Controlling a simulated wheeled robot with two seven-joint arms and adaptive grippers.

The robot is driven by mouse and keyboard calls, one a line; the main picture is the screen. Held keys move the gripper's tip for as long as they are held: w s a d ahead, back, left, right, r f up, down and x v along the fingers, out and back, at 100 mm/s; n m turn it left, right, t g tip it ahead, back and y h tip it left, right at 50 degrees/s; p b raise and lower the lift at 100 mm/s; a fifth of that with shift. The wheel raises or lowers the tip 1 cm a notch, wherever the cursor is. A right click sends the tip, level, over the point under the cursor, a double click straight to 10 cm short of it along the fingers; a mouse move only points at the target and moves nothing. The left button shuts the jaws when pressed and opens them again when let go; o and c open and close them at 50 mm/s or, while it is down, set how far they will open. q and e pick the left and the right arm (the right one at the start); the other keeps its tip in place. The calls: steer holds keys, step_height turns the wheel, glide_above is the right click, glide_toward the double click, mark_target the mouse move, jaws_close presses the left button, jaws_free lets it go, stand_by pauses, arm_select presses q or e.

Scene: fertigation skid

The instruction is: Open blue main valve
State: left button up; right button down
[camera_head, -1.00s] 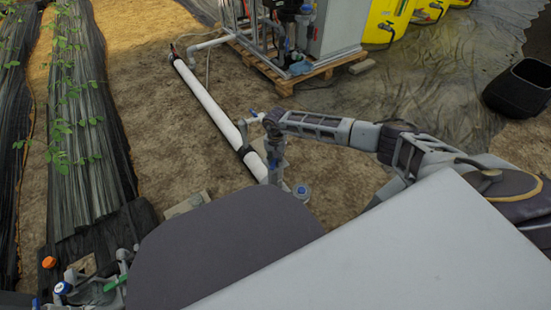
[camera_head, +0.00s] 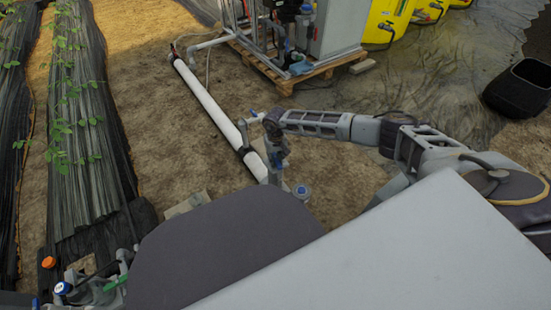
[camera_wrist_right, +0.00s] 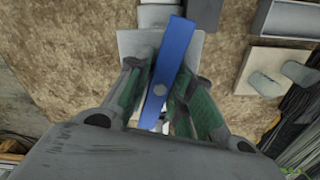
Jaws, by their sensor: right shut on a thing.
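The blue main valve's handle (camera_wrist_right: 172,65) is a flat blue lever with a grey bolt. In the right wrist view it stands tilted a little from upright in the picture, between the green-padded fingers of my right gripper (camera_wrist_right: 160,74). The gripper is shut on it. In the head view my right gripper (camera_head: 277,158) points down over the near end of the white pipe (camera_head: 207,104), and it largely hides the valve there.
A small blue handle (camera_head: 252,112) and a blue-capped fitting (camera_head: 302,191) are close to the right gripper. The skid on a pallet (camera_head: 292,80) stands behind. Bare soil lies right of the pipe.

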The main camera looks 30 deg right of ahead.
steer(key=c, duration=2.2)
jaws_free()
steer(key=shift+n, duration=2.3)
steer(key=o, duration=1)
steer(key=shift+o, duration=0.2)
